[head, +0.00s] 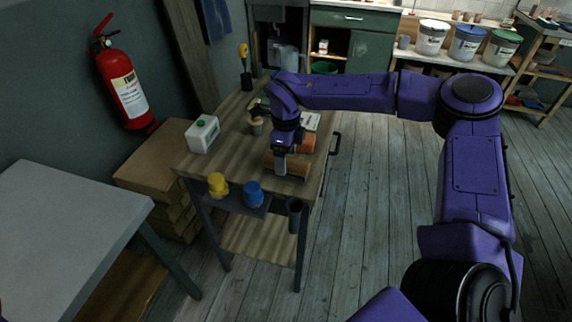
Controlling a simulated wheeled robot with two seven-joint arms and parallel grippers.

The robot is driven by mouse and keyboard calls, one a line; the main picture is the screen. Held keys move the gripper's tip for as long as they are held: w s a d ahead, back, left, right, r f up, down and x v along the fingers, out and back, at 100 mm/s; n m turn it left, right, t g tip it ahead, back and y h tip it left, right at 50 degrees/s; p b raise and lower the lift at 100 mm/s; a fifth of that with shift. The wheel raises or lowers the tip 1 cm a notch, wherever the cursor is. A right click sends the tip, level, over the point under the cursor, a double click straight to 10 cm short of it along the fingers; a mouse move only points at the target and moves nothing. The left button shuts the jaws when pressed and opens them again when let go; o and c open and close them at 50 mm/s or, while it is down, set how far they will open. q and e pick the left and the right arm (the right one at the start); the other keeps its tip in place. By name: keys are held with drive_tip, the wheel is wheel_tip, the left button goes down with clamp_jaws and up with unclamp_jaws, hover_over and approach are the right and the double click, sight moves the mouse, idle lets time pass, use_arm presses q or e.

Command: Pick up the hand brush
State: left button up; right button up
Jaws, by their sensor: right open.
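My right gripper (281,172) points down over the near end of the wooden workbench (230,142). Its jaws are open, though the fingers look small and close together from here. A tan wooden piece (298,168), which may be the hand brush, lies at the fingers; I cannot tell whether they touch it. An orange-brown rounded object (307,144) is just behind it, partly hidden by my wrist. A yellow-handled tool with a dark lower end (244,55) stands at the bench's far end. My left gripper is not in view.
A white container with a green cap (202,134) stands at the bench's left edge. A yellow jar (217,185) and a blue jar (253,194) sit on a ledge at the near end. A grey table (65,235) is at left. The floor at right is clear.

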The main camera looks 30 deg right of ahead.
drive_tip(key=f, duration=0.3)
drive_tip(key=shift+d, duration=0.2)
drive_tip(key=shift+a+r, duration=0.1)
drive_tip(key=c, duration=1.1)
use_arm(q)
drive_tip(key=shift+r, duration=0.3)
use_arm(e)
drive_tip(key=shift+r, duration=0.5)
use_arm(q)
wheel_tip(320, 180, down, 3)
drive_tip(key=b, duration=0.3)
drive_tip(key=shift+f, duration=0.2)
use_arm(e)
drive_tip(key=s+a+r, duration=0.6)
drive_tip(key=s+r, duration=0.6)
drive_tip(key=shift+s+a, duration=0.2)
drive_tip(key=shift+s, duration=0.1)
